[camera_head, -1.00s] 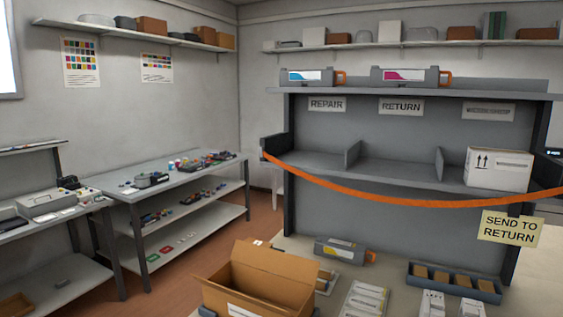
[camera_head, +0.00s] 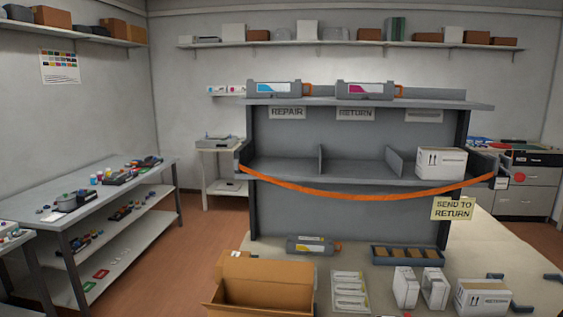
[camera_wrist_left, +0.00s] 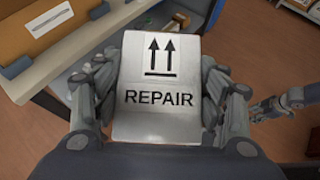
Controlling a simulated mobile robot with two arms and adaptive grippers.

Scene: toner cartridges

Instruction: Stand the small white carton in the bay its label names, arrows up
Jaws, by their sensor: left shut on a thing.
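My left gripper (camera_wrist_left: 160,95) is shut on the small white carton (camera_wrist_left: 160,125), one set of fingers on each side. The carton's face reads REPAIR, with two black arrows pointing to the top of the wrist view. The grey rack has a REPAIR sign (camera_head: 287,113) over its left bay (camera_head: 285,169) and a RETURN sign (camera_head: 355,114) over its middle bay (camera_head: 352,175). Both bays look empty. A grey jointed part at the right of the wrist view looks like my right gripper (camera_wrist_left: 268,108); its fingers are unclear. The head view shows neither gripper.
An orange strap (camera_head: 350,197) sags across the rack front. A white carton (camera_head: 441,162) fills the right bay, above a SEND TO RETURN note (camera_head: 453,208). An open brown box (camera_head: 262,293), a blue tray (camera_head: 374,256) and white cartons (camera_head: 405,287) stand on the table.

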